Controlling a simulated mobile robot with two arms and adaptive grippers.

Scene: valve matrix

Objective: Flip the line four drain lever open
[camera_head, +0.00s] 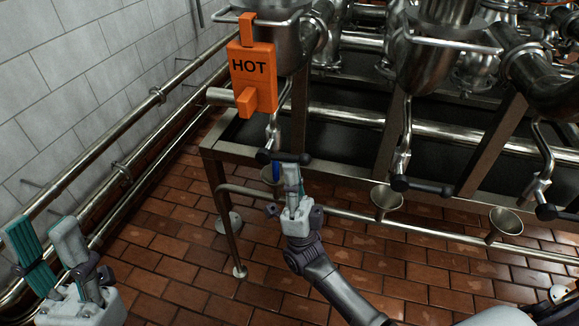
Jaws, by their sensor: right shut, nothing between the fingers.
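No line number is readable. My left gripper (50,237) is at the lower left, fingers apart and empty, far from the levers.
Steel funnels (387,202) sit below the levers on a rail (350,217). Frame legs (221,205) stand on the brick floor (170,270). Pipes (120,180) run along the tiled wall.

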